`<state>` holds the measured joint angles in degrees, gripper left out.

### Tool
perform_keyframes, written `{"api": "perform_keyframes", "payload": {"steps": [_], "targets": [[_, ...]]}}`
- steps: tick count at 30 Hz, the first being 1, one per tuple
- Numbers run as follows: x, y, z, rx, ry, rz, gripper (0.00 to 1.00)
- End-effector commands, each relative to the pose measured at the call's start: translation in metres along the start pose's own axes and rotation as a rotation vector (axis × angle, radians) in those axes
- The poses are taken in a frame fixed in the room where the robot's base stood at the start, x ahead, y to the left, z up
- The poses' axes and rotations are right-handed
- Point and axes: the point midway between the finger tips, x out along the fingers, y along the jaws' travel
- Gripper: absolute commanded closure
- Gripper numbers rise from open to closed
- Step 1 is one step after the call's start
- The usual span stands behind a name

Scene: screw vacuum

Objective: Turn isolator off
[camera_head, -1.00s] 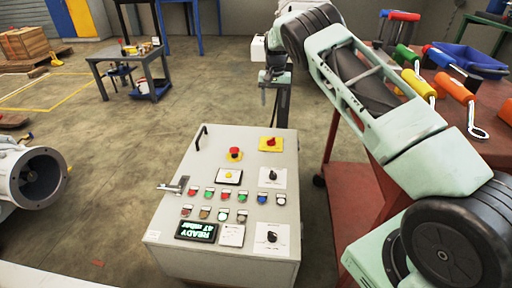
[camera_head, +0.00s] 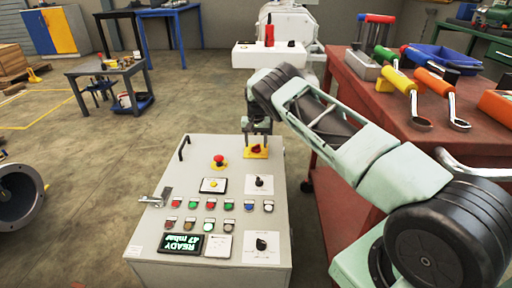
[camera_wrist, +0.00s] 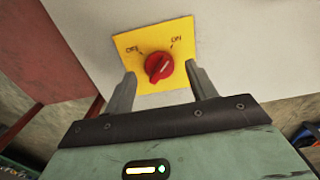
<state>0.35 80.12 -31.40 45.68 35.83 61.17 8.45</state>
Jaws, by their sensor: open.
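The isolator is a red rotary knob (camera_wrist: 159,67) on a yellow plate (camera_wrist: 182,37) marked OFF on the left and ON on the right in the wrist view. The knob's white mark points up and right, toward ON. In the head view the isolator (camera_head: 256,149) sits at the far right corner of the grey control panel (camera_head: 150,226). My gripper (camera_wrist: 163,82) is open, with its fingertips on either side of the knob's near edge. I cannot tell whether they touch it. In the head view my gripper (camera_head: 257,130) is just above and behind the isolator.
Dials, coloured buttons, a green display (camera_head: 181,243) and a lever handle (camera_head: 156,198) are on the panel. A red table (camera_head: 350,100) with tools stands to the right.

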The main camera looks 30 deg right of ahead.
Motion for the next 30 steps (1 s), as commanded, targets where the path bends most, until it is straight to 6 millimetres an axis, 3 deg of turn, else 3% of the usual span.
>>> {"api": "perform_keyframes", "payload": {"steps": [4, 14, 19, 30], "targets": [[0.0129, 0.0001, -0.0002, 0.000, 0.001, 0.000, 0.43], [0.0153, -0.0001, -0.0001, 0.000, 0.001, -0.001, 0.43], [0.0153, -0.0001, -0.0001, 0.000, 0.000, -0.001, 0.88], [0.0153, -0.0005, 0.0002, -0.038, -0.001, -0.002, 0.88]]}}
